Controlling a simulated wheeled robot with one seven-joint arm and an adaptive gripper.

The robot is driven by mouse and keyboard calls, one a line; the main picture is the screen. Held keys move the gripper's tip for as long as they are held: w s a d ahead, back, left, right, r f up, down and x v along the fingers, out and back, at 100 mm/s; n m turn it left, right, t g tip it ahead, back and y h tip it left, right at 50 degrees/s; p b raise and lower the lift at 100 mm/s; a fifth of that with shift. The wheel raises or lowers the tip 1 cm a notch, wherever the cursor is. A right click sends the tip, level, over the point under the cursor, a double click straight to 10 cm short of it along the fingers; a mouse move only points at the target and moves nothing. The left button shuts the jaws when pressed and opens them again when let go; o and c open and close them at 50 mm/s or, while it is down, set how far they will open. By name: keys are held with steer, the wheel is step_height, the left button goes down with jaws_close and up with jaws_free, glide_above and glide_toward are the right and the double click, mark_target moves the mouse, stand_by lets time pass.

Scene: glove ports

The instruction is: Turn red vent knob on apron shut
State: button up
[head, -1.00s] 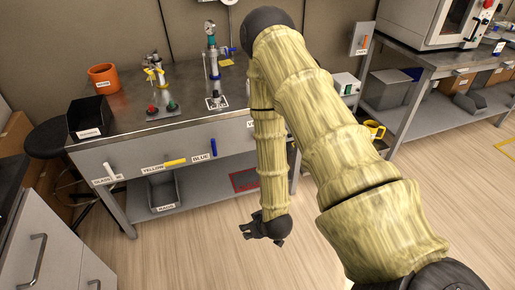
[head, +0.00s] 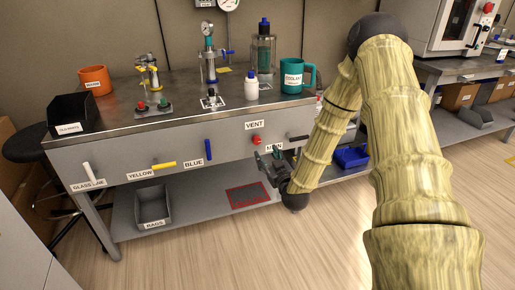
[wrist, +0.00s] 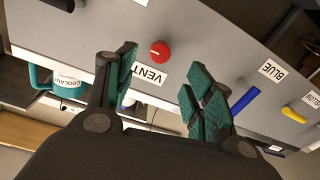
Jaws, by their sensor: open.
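The red vent knob (head: 256,140) sits on the grey front apron (head: 226,148) of the bench, just below the VENT label (head: 254,125). In the wrist view the knob (wrist: 160,50) lies ahead of my gripper (wrist: 170,82), between the lines of its two fingers and beyond their tips. A white pointer mark shows on the knob's face. My gripper (head: 268,157) is open and empty, with green finger pads, just below and right of the knob in the head view. It appears apart from the knob.
A dark handle (head: 299,138) sits right of the knob. Blue (head: 208,150), yellow (head: 164,165) and white (head: 88,172) handles line the apron to its left. A teal coolant mug (head: 294,75) and white bottle (head: 251,86) stand on the bench top. Floor in front is clear.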

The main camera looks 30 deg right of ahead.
mark_target(258, 142)
steer(key=b+x, duration=0.2)
steer(key=x, duration=0.8)
steer(key=shift+w, duration=0.3)
steer(key=c, duration=1)
